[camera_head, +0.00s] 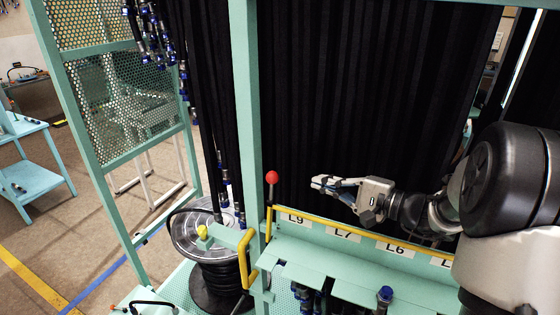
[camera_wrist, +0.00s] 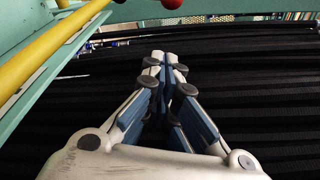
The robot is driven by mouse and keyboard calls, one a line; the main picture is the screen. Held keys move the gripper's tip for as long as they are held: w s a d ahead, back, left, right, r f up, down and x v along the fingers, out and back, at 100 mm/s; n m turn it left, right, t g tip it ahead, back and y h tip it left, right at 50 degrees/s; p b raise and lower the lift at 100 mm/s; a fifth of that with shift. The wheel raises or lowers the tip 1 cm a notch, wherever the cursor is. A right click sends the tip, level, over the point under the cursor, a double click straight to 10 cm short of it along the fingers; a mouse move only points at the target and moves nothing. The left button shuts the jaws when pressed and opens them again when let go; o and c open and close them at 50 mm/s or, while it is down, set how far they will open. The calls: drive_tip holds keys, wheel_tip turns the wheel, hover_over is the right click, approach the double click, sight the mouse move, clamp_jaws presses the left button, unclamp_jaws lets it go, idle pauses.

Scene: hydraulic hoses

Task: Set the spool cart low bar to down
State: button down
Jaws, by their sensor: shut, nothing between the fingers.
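A spool (camera_head: 215,275) of black hose with a clear round flange stands at the lower centre-left of the head view. A teal arm with a yellow knob (camera_head: 202,231) lies over it, and a yellow bent handle (camera_head: 244,258) stands upright beside it. I cannot tell which part is the low bar. My gripper (camera_head: 316,184) is shut and empty, pointing left above the labelled teal rail, right of a red-knobbed lever. In the wrist view, its closed fingertips (camera_wrist: 165,62) face the black curtain, touching nothing that I can see.
The red knob (camera_head: 272,177) stands upright near a teal post (camera_head: 246,120); it also shows in the wrist view (camera_wrist: 172,4). A yellow rail (camera_head: 350,233) runs below my gripper. Black curtain hoses (camera_head: 370,90) hang behind. Floor at left is mostly open.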

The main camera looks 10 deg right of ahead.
drive_tip(key=w+a, duration=0.4)
drive_tip(key=a, duration=0.4)
drive_tip(key=shift+w+a+p, duration=0.15)
drive_tip(key=shift+w+p, duration=0.1)
drive_tip(key=shift+p, duration=0.2)
drive_tip(key=shift+s+f+b, duration=0.1)
drive_tip(key=shift+s+b, duration=0.05)
drive_tip(key=shift+b, duration=0.45)
